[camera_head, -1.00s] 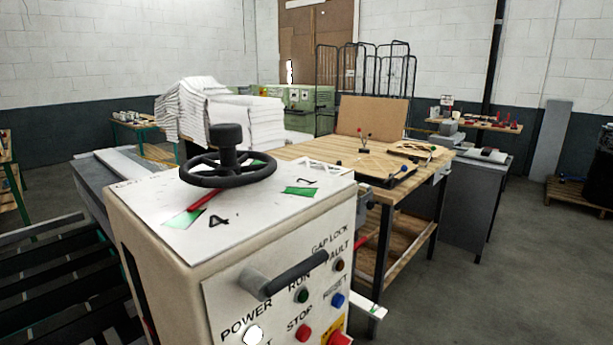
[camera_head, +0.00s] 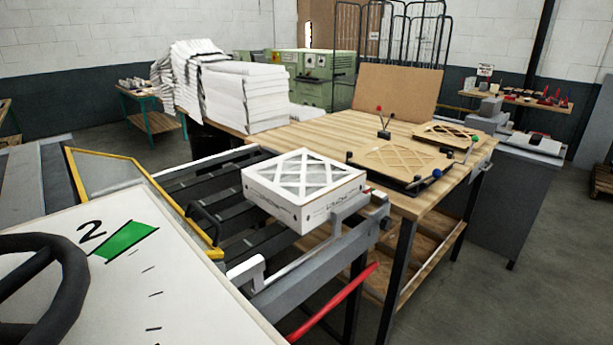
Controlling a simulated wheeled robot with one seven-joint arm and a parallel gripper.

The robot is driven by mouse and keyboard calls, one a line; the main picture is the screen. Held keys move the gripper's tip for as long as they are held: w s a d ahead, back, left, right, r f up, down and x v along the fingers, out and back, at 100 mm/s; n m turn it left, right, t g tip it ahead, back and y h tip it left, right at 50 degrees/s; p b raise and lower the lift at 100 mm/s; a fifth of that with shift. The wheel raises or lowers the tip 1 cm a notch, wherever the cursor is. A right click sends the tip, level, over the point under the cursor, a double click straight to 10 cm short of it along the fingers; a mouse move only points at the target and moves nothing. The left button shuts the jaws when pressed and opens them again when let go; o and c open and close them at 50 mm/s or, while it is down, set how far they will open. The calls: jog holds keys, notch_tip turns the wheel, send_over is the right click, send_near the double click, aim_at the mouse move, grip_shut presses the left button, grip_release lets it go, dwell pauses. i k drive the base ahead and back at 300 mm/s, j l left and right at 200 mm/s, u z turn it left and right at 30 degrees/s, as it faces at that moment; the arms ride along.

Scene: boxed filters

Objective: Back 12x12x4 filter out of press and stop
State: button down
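A white boxed filter (camera_head: 304,188) with a diamond lattice face lies flat on the dark slatted outfeed (camera_head: 225,175) of the press, next to its grey side rail. Printing on its front side is too small to read for size. The press (camera_head: 150,270) fills the lower left, with its white top, a black handwheel (camera_head: 45,290), a "2" mark and a green wedge. A yellow-framed clear guard (camera_head: 130,185) stands at the press's outfeed side. My gripper is not in view.
A wooden table (camera_head: 340,135) behind the outfeed holds stacked white sheets (camera_head: 235,90), an upright brown board (camera_head: 398,92) and lattice die boards (camera_head: 405,160). A red bar (camera_head: 335,303) sticks out low beside the press. Grey floor (camera_head: 540,230) is open at right.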

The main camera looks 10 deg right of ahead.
aim_at(301, 188)
jog(key=i+l+z, duration=0.2)
jog(key=i+l, duration=0.2)
jog(key=i+l+z, duration=0.25)
jog(key=i, duration=0.25)
jog(key=i+l+z, duration=0.2)
jog(key=i, duration=0.3)
